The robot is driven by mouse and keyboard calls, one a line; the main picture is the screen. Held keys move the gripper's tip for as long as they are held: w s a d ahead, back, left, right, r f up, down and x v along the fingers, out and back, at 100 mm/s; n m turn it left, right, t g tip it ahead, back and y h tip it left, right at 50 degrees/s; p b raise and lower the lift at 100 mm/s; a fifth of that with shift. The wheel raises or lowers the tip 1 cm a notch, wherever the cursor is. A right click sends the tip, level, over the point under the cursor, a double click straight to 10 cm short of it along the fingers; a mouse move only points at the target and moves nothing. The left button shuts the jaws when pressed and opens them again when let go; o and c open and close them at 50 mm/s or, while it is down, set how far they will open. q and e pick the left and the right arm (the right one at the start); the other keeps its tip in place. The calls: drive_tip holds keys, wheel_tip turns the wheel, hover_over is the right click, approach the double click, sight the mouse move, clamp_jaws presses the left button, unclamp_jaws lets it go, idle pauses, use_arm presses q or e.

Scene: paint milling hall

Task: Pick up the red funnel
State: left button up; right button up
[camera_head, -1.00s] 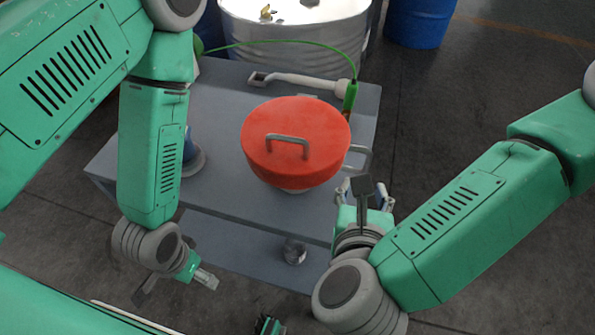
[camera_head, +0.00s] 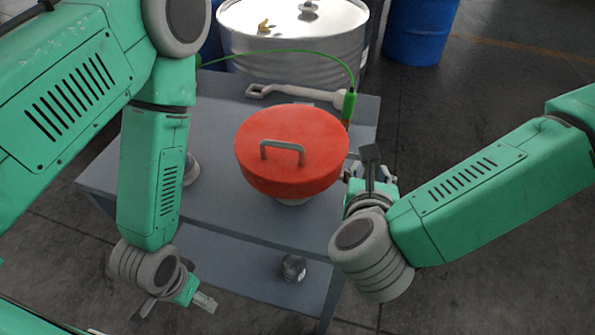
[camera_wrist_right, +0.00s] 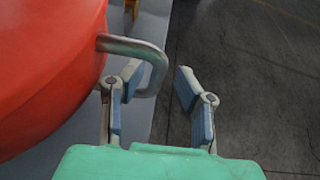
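The red funnel (camera_head: 292,150) stands on the grey table, a wide red body with a metal bracket handle on top. A second bent metal handle (camera_wrist_right: 152,50) sticks out from its side in the right wrist view. My right gripper (camera_wrist_right: 155,85) is open at this side handle. The handle's outer bar lies between the two fingers, with the left fingertip inside the loop; contact is not clear. In the head view my right gripper (camera_head: 370,172) is right of the funnel and partly hidden by its wrist. My left gripper (camera_head: 205,302) hangs low at the left, away from the funnel; its fingers are unclear.
The grey table (camera_head: 225,205) has a lower shelf with a small metal can (camera_head: 293,268). A grey tool (camera_head: 290,93) with a green cable lies behind the funnel. A silver drum (camera_head: 290,35) and a blue drum (camera_head: 420,30) stand beyond. Floor at right is open.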

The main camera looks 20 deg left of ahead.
clamp_jaws()
drive_tip(key=shift+a, duration=0.4)
wheel_tip(320, 180, up, 10)
drive_tip(key=shift+d+r+p, duration=0.1)
drive_tip(key=shift+d+p, duration=0.05)
drive_tip(key=shift+p, duration=0.65)
